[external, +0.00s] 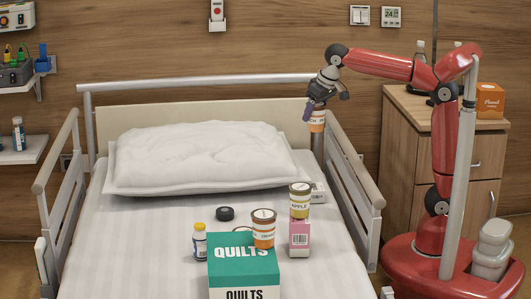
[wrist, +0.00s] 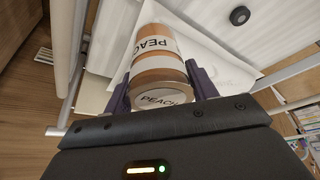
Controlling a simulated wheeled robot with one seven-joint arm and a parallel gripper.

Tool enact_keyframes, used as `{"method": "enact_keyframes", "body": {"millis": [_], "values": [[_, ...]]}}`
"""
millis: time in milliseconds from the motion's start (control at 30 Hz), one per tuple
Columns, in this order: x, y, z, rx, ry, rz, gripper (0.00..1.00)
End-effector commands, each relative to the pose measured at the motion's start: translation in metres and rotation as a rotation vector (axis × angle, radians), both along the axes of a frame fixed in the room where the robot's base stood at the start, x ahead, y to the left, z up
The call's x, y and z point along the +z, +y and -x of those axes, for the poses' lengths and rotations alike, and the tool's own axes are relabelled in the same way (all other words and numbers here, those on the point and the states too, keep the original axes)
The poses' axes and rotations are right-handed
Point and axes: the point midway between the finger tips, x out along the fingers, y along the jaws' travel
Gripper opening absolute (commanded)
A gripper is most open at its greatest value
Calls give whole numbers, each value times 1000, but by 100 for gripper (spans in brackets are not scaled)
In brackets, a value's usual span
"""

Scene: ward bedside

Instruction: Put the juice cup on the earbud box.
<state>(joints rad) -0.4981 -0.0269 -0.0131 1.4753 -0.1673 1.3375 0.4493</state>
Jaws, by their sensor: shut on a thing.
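My gripper (external: 317,111) is shut on an orange-brown cup with a white band (external: 317,122), held upright in the air near the head-end right corner of the bed. In the wrist view the cup (wrist: 158,72) sits between the two purple fingers and reads "PEACH". A yellow-banded "APPLE" cup (external: 299,203) stands on a pink box with a barcode (external: 299,240). Another orange cup with a white band (external: 263,232) stands by the green "QUILTS" box (external: 243,266). A small white box (external: 319,191) lies partly hidden behind the apple cup. I cannot tell which box is for earbuds.
A white bottle with a yellow cap (external: 200,241) and a black disc (external: 225,213) are on the bed. The pillow (external: 205,157) fills the head end. The right bed rail (external: 350,170) is close to the held cup. The sheet at left is clear.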

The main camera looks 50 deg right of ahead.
Motion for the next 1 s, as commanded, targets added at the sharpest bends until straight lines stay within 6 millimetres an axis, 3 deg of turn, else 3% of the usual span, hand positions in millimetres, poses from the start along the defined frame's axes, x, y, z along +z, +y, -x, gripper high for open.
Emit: {"method": "enact_keyframes", "body": {"millis": [67,167,633,1000], "values": [[0,-10,-4,-34,0,0,30],[-14,-13,-5,-48,1,1,30],[-134,-13,-4,-45,1,1,30],[-169,-13,-5,-45,0,1,30]]}}
